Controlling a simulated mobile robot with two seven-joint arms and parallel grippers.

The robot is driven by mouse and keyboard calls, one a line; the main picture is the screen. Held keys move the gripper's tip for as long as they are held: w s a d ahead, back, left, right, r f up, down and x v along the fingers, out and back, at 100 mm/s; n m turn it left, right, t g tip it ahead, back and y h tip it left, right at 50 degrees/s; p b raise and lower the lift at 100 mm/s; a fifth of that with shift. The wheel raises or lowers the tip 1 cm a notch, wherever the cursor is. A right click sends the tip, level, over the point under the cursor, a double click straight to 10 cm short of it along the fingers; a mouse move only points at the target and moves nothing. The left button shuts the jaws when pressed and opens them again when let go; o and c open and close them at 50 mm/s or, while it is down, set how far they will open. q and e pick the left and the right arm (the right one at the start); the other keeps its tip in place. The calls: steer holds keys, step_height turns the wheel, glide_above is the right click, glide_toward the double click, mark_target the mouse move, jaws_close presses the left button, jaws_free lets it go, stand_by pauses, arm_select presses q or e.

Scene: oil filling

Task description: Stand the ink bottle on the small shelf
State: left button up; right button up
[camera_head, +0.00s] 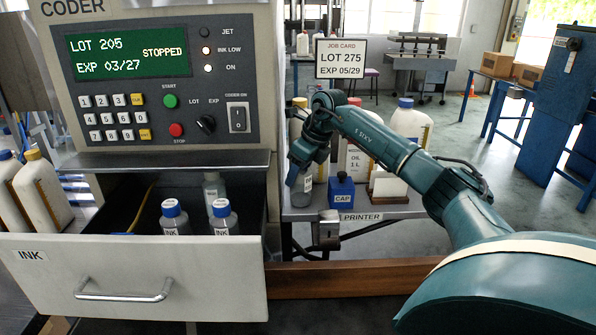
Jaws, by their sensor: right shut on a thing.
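My right gripper (302,164) points down and is shut on a grey ink bottle (301,187). The bottle looks upright, and its cap is hidden by the gripper. It is over the left end of a grey shelf (405,209) labelled PRINTER, right of the coder. I cannot tell whether its base touches the shelf. My left gripper is out of view.
The coder (160,80) rises on the left, close to the gripper. A job card (341,58) stands behind.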

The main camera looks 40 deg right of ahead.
steer(key=shift+w+f, duration=0.1)
steer(key=shift+w, duration=0.05)
steer(key=shift+f, duration=0.1)
steer(key=o, duration=1)
steer(key=shift+c, duration=0.2)
steer(key=v, duration=1.2)
